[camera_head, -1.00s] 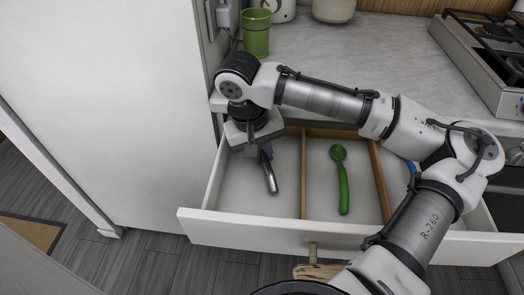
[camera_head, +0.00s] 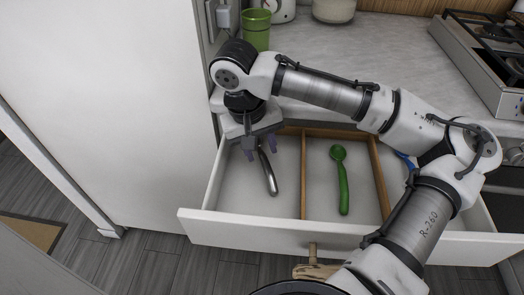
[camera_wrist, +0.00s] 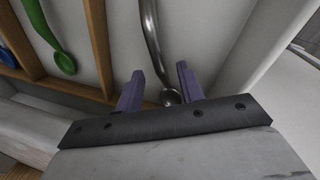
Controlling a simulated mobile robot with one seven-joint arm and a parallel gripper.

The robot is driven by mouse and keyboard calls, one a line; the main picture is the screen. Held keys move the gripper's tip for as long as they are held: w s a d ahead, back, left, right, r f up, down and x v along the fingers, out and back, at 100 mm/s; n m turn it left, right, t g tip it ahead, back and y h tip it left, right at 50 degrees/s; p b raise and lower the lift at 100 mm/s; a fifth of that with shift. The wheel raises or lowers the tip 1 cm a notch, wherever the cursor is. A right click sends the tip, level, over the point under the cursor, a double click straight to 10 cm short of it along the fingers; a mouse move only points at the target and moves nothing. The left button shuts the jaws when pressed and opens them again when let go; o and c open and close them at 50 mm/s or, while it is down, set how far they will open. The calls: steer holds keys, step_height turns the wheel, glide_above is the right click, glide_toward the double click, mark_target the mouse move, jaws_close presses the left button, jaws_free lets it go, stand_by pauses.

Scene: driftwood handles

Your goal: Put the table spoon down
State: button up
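The metal table spoon (camera_head: 269,177) lies in the left compartment of the open drawer (camera_head: 232,187). In the wrist view the spoon (camera_wrist: 151,35) runs away from the gripper, with its near rounded end close to the gap between the fingers. My gripper (camera_head: 262,149) is above the back of that compartment. Its two purple fingers are spread apart, one on each side of the spoon's near end, and also show in the wrist view (camera_wrist: 160,88). The spoon seems to rest on the drawer floor. Part of its near end is hidden in the head view.
A green spoon (camera_head: 342,182) lies in the middle compartment, beyond a wooden divider (camera_head: 304,175). A blue item (camera_head: 404,160) is partly hidden by my arm at the right. The counter (camera_head: 350,60) is behind, with a green cup (camera_head: 256,30) and stove (camera_head: 490,55).

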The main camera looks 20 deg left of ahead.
step_height(320, 180, up, 10)
steer(key=s+a, duration=0.1)
steer(key=shift+a+f+p, duration=0.15)
steer(key=shift+a+p, duration=0.1)
steer(key=shift+p, duration=0.15)
steer(key=shift+s+a, duration=0.1)
steer(key=shift+s, duration=0.05)
